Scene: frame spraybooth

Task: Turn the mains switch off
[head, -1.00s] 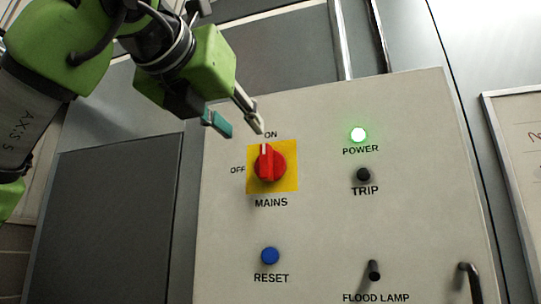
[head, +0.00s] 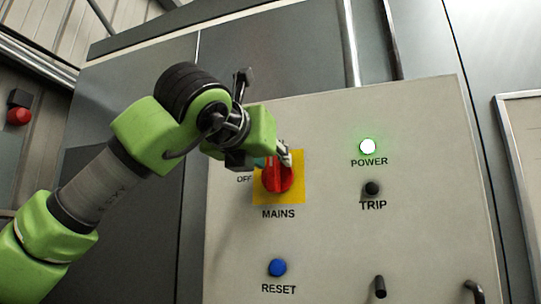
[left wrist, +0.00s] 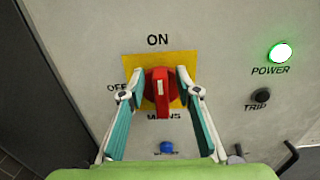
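The mains switch (head: 277,180) is a red rotary knob on a yellow plate (head: 297,197), with ON above and OFF to its left. In the left wrist view the knob (left wrist: 161,92) stands with its grip upright, in line with ON. My left gripper (head: 272,160) is at the knob. In the left wrist view its two fingers (left wrist: 159,82) are spread, one on each side of the knob. I cannot tell whether either finger touches it. In the head view the gripper hides the ON label and the knob's top. My right gripper is not in view.
The pale panel also carries a lit green POWER lamp (head: 368,147), a dark TRIP lamp (head: 373,188), a blue RESET button (head: 278,267) and a lever (head: 380,286) below. A bent dark handle (head: 474,291) stands out at the lower right. A red button (head: 19,116) is at far left.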

